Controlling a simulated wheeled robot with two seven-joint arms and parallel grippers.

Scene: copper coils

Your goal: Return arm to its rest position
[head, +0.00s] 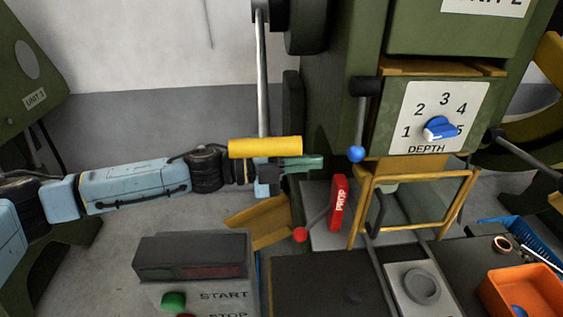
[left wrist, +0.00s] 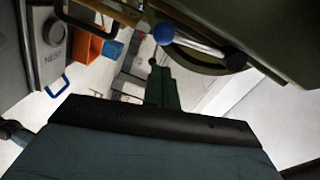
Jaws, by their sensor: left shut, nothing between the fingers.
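My left arm comes in from the left in the head view. Its gripper (head: 303,164) is shut and empty, with green fingers pointing right in front of the green press (head: 340,130). In the left wrist view the shut gripper (left wrist: 154,66) shows past the dark wrist edge. A yellow cylinder-like piece shows just above the wrist in the head view. My right gripper is not in view.
A depth dial (head: 440,128) with a blue knob is on the press. A red lever (head: 338,202) marked PRJ0P stands below the gripper. A START/STOP box (head: 195,255) is in front. An orange bin (head: 520,292) is at the lower right.

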